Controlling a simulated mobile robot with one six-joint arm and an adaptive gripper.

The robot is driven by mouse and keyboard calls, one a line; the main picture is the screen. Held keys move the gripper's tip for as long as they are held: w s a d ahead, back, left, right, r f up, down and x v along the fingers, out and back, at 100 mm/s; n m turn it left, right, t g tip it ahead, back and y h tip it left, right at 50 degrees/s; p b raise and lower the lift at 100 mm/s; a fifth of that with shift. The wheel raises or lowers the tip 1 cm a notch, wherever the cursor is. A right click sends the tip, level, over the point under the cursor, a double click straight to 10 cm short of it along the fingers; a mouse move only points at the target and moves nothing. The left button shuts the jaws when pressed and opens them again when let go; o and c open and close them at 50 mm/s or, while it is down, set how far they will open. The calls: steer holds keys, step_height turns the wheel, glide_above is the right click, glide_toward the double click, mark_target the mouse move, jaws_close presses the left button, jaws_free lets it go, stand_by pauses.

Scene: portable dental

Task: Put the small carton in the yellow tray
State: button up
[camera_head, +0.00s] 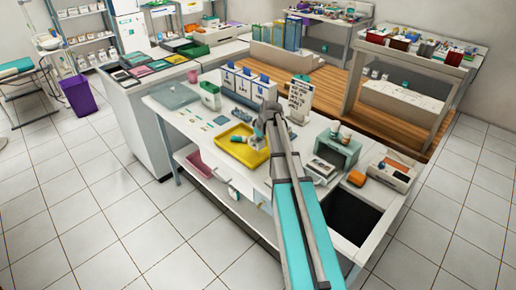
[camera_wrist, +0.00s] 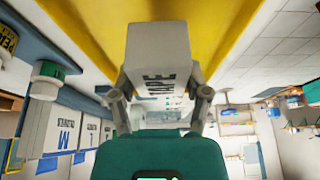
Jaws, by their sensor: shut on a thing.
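The small carton (camera_wrist: 155,48) is a pale grey-white box with dark lettering that reads TAPE. In the wrist view it sits between the two fingers of my gripper (camera_wrist: 162,92), which is shut on it. The yellow tray (camera_head: 247,157) lies on the white worktop in the head view, and its yellow surface (camera_wrist: 235,22) fills the top of the wrist view beyond the carton. I cannot tell whether the carton touches the tray floor.
A green-and-white container (camera_head: 210,95) and a flat grey-green box (camera_head: 175,95) stand left of the tray. White labelled boxes (camera_head: 245,83) line the back. A sign stand (camera_head: 299,97) is close to my arm. A teal-grey unit (camera_head: 338,148) stands at the right.

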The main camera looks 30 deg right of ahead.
mark_target(256, 146)
steer(key=shift+w+d+f+b, duration=0.1)
steer(key=shift+w+f+b, duration=0.45)
steer(key=shift+f+b, duration=0.2)
steer(key=shift+s+f+b, duration=0.15)
steer(key=shift+f+b, duration=1.15)
steer(key=shift+f, duration=0.15)
steer(key=o, duration=1)
steer(key=p+v, duration=0.3)
steer(key=shift+r, duration=0.35)
steer(key=p+v, duration=0.8)
steer(key=shift+s+r, duration=0.1)
steer(key=shift+r, duration=0.25)
